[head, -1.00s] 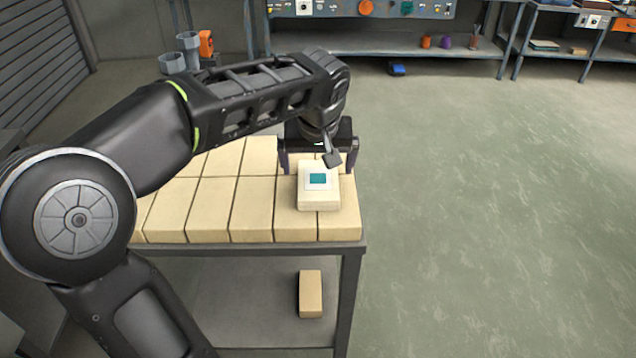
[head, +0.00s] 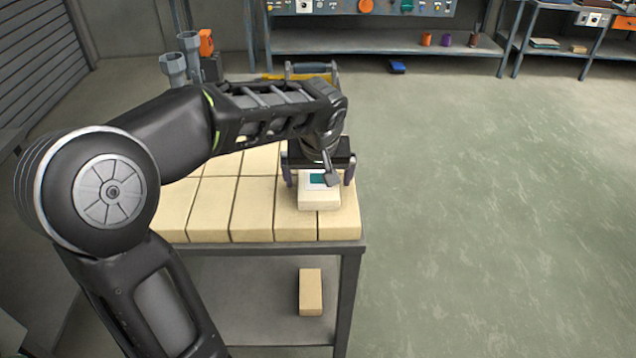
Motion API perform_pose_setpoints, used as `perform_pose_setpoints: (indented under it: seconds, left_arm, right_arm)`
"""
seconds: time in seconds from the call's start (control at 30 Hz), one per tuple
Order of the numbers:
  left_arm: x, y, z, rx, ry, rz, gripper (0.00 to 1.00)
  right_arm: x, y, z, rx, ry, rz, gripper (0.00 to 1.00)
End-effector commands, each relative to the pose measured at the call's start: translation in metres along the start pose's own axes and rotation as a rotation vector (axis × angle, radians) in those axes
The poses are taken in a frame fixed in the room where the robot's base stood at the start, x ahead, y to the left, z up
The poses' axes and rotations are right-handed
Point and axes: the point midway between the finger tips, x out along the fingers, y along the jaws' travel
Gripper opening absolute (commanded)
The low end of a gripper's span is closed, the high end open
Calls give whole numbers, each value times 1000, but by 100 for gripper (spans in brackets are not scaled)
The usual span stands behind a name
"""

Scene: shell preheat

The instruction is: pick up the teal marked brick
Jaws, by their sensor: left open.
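The teal marked brick (head: 319,200) is cream, with a white label and a teal square on its top. It lies on the layer of plain bricks near the table's right end. My left gripper (head: 319,180) is open above it, pointing down, with one finger to each side of the brick's far part. The gripper body and a dark part of it hide the brick's far end and some of the label. I cannot tell whether the fingers touch the brick. My right gripper is not in view.
Plain cream bricks (head: 251,210) cover the table top (head: 250,248) tightly. One loose brick (head: 310,291) lies on the lower shelf. A yellow-handled item (head: 288,76) stands behind my arm. Open floor (head: 480,200) lies to the right.

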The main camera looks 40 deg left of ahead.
Motion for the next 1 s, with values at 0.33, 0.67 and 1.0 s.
perform_pose_setpoints:
  seconds: [0.33,0.67,1.0]
  left_arm:
    - [0,0,0,0,0,0,89]
    - [0,0,0,0,0,0,62]
    - [0,0,0,0,0,0,35]
  right_arm:
    - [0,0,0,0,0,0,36]
    - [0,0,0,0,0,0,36]
    - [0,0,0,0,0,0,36]
